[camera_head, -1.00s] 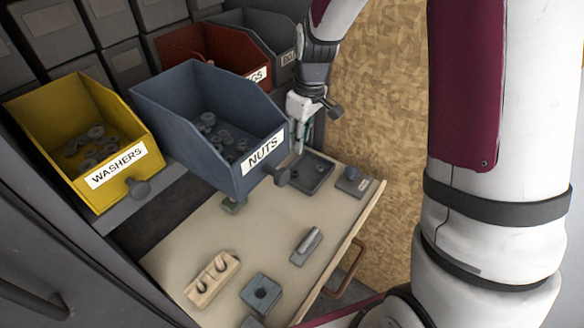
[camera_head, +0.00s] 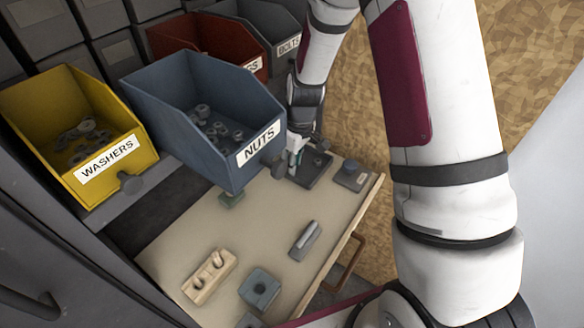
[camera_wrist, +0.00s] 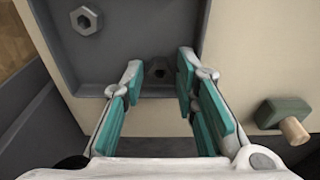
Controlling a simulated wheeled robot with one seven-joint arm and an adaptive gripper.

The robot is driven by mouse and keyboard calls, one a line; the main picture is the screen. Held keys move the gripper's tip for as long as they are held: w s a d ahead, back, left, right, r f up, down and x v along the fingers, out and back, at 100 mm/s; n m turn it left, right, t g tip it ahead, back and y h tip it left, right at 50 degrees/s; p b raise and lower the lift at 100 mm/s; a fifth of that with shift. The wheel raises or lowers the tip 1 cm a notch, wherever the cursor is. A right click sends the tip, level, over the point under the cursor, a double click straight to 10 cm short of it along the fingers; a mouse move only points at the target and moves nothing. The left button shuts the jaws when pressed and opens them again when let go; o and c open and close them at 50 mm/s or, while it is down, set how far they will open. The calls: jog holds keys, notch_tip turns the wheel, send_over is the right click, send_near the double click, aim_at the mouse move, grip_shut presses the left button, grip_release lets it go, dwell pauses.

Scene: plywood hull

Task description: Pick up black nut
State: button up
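The black nut (camera_wrist: 158,71) lies in a dark grey tray (camera_wrist: 133,32), near the tray's wall, in the wrist view. My gripper (camera_wrist: 159,76) is open. Its teal-padded fingers stand on either side of the nut, with a gap visible on both sides. A lighter grey hex nut (camera_wrist: 85,20) lies in the tray's corner, left of my fingers. In the head view, my gripper (camera_head: 295,162) is low at the tray (camera_head: 318,166), behind the blue bin. The black nut cannot be made out there.
The blue NUTS bin (camera_head: 190,125) stands close left of my gripper. A green block with a wooden peg (camera_wrist: 284,114) sits nearby. A wooden block (camera_head: 209,276) and grey fixtures occupy the front worktop.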

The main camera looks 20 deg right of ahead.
jog(key=c, duration=0.6)
